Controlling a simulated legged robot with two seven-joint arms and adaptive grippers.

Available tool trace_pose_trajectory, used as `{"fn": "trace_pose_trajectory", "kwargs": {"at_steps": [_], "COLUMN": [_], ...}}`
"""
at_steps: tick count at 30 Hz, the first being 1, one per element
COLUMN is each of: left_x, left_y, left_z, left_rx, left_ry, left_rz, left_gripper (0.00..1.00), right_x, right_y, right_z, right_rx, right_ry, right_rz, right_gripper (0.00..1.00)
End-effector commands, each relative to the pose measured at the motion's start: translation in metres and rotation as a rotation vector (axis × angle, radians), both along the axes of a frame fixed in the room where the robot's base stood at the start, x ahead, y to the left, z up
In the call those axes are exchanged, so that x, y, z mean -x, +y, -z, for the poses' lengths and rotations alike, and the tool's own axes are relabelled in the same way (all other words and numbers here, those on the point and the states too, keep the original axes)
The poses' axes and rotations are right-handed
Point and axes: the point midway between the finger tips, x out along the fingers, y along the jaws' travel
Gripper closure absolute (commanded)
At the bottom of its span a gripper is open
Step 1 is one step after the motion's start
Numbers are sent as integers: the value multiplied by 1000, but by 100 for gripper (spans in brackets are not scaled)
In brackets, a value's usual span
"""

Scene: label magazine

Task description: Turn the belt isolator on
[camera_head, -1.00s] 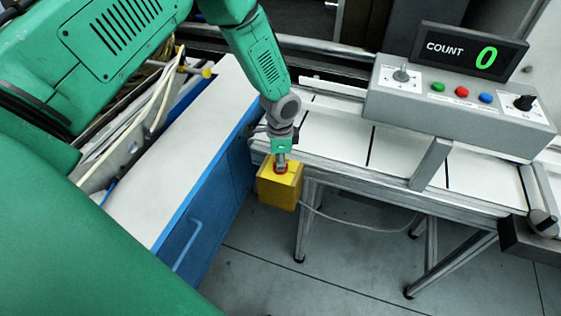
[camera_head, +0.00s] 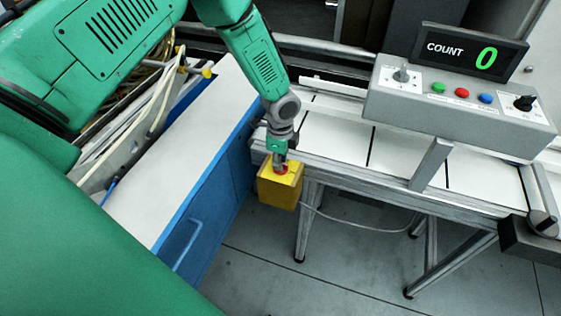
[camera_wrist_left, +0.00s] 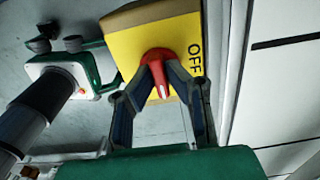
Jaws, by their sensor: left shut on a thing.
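The belt isolator is a yellow box (camera_head: 280,190) with a red knob, mounted at the near left end of the conveyor frame. In the left wrist view the yellow box (camera_wrist_left: 130,50) shows the word OFF at its right side and the red knob (camera_wrist_left: 160,68) in its middle. My left gripper (camera_head: 281,165) reaches down to the box from above. In the left wrist view its two fingers (camera_wrist_left: 162,80) are closed in on the red knob, one on each side. A white mark shows on the knob's near end. My right gripper is not clearly identifiable in these views.
The white conveyor belt (camera_head: 335,135) runs to the right behind the box. A grey control panel (camera_head: 450,110) with buttons and switches stands over it, under a display (camera_head: 470,52) reading COUNT 0. A blue cabinet (camera_head: 205,200) with a white top stands close on the left.

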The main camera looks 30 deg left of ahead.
Motion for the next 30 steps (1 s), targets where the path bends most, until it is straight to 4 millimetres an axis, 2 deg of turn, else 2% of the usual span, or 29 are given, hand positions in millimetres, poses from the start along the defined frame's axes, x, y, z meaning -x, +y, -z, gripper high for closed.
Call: {"fn": "trace_pose_trajectory", "kwargs": {"at_steps": [1,8,9,10,21,26,30], "left_x": [-6,-6,-6,-6,-2,-3,-3], "left_y": [-1,-1,-1,-1,0,0,0], "left_z": [-3,-3,-3,-3,-6,-29,-60], "left_rx": [3,3,3,3,1,0,2], "left_ry": [-16,-16,-16,-15,-6,-7,-9], "left_rz": [3,3,3,3,1,1,0], "left_gripper": [100,100,75,69,69,69,69], "right_x": [0,0,0,0,3,3,3], "right_y": [0,0,0,0,0,0,0], "right_z": [0,0,0,0,-1,-1,-1], "right_rx": [0,0,0,0,0,0,0], "right_ry": [0,0,0,0,-3,-3,-3], "right_rz": [0,0,0,0,0,0,0], "right_gripper": [60,60,60,60,60,60,60]}}
